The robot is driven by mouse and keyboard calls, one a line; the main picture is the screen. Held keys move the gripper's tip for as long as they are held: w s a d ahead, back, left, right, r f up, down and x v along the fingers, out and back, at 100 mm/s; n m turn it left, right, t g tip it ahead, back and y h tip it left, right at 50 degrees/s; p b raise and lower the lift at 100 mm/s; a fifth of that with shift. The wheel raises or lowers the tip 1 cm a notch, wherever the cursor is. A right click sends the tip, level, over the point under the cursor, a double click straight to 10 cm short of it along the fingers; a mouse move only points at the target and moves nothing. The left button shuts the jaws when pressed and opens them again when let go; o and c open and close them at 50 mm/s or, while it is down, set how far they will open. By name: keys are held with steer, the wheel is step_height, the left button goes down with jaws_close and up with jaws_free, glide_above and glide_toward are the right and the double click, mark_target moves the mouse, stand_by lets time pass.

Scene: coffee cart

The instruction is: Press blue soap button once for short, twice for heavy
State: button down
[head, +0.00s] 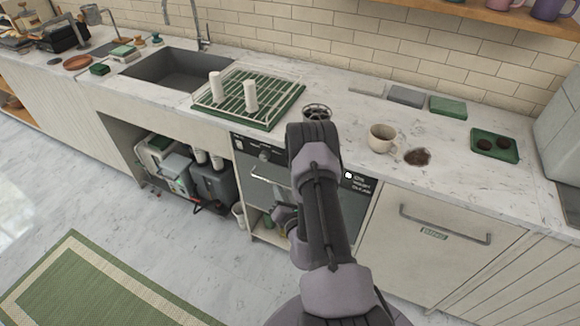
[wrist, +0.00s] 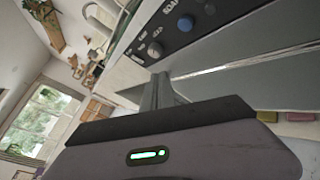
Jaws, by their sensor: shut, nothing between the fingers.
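In the wrist view the blue soap button (wrist: 186,23) sits on a dark control panel (wrist: 172,38), below partly readable lettering. A grey round knob or button (wrist: 155,48) is beside it, lower left. My gripper (wrist: 161,82) is shut and empty, its fingers pointing toward the panel. The tips look closer to the grey knob than to the blue button; I cannot tell the exact gap. In the head view the panel (head: 242,142) runs along the top of the dishwasher front (head: 263,172). My arm covers its middle, and the blue button is hidden there.
A dishwasher handle (head: 270,178) protrudes below the panel. Open floor (head: 140,225) lies left.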

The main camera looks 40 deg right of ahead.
steer(key=w+d, duration=0.3)
steer(key=d, duration=0.5)
steer(key=shift+w+b, duration=0.25)
steer(key=shift+b, duration=0.2)
stand_by(1.7)
steer(key=shift+w+d, duration=0.15)
steer(key=shift+d, duration=0.25)
steer(key=shift+w+d+b, duration=0.15)
steer(key=shift+d+b, duration=0.15)
steer(key=shift+d, duration=0.15)
stand_by(0.6)
steer(key=shift+a, duration=0.15)
steer(key=shift+s+a, duration=0.3)
steer(key=shift+a, duration=0.4)
steer(key=shift+s+a+p, duration=0.15)
steer(key=shift+s+a, duration=0.2)
steer(key=shift+a, duration=0.4)
steer(key=shift+s+a+p, duration=0.1)
steer(key=shift+s+a, duration=0.2)
steer(key=shift+a, duration=0.5)
steer(key=shift+s+a+p, duration=0.15)
steer(key=shift+s+a, duration=0.2)
steer(key=shift+a, duration=0.4)
